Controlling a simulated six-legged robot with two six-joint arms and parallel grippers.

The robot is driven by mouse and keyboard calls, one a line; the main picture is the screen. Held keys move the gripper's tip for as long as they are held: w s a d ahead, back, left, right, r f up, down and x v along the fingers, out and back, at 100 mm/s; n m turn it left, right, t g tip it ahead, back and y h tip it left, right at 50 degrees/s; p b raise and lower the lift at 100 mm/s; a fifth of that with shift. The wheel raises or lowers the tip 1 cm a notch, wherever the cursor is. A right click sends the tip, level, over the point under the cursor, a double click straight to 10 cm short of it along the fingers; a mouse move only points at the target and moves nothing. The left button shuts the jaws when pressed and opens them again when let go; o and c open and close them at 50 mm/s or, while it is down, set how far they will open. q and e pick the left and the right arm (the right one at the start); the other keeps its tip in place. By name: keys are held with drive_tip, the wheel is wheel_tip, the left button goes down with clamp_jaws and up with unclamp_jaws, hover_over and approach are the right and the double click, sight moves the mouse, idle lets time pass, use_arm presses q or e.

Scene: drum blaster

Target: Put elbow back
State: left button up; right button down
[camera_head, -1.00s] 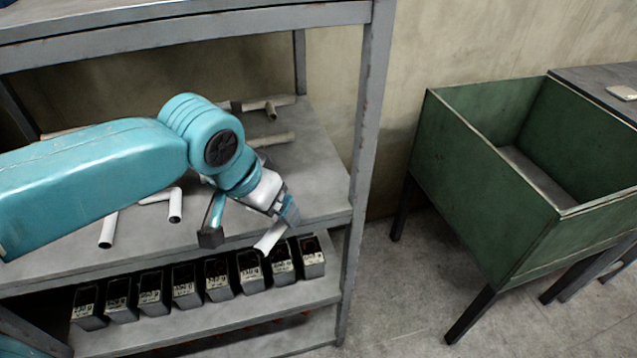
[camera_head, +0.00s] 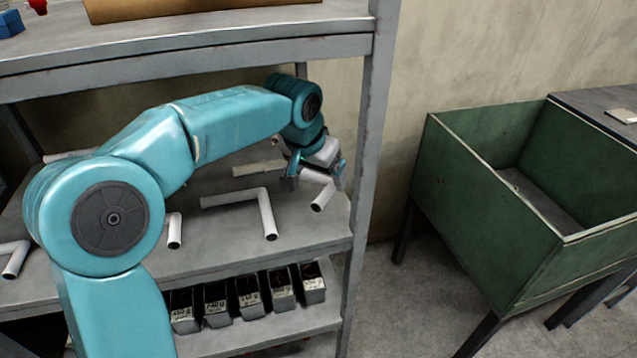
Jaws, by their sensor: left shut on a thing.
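My left gripper (camera_head: 318,180) is over the right part of the middle shelf (camera_head: 225,245), close to the rack's right post. It is shut on a white pipe elbow (camera_head: 322,196), whose open end points down toward the front. I cannot tell whether this elbow touches the shelf. Another white elbow (camera_head: 267,215) lies on the shelf just left of the gripper. A pale pipe piece (camera_head: 258,168) lies farther back. The far part of the held elbow is hidden by the gripper. My right gripper is not in view.
More white pipes lie on the shelf, one at the far left (camera_head: 14,258). Black labelled bins (camera_head: 248,294) stand on the lower shelf. The rack's grey post (camera_head: 366,150) is right of my gripper. A green open bin (camera_head: 490,215) stands farther right, apart from the rack.

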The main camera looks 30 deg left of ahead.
sight(318, 183)
use_arm(q)
wheel_tip(318, 183, down, 3)
drive_tip(key=shift+f+b, duration=0.1)
drive_tip(key=shift+b, duration=0.25)
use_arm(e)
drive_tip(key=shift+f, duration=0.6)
use_arm(q)
drive_tip(key=shift+f, duration=0.1)
drive_tip(key=o, duration=0.8)
drive_tip(key=shift+s+r, duration=0.1)
drive_tip(key=shift+r, duration=0.4)
drive_tip(key=p+v, duration=0.2)
drive_tip(key=v, duration=0.5)
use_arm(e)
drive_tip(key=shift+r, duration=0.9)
use_arm(q)
drive_tip(key=shift+s+f, duration=0.1)
drive_tip(key=shift+f, duration=0.05)
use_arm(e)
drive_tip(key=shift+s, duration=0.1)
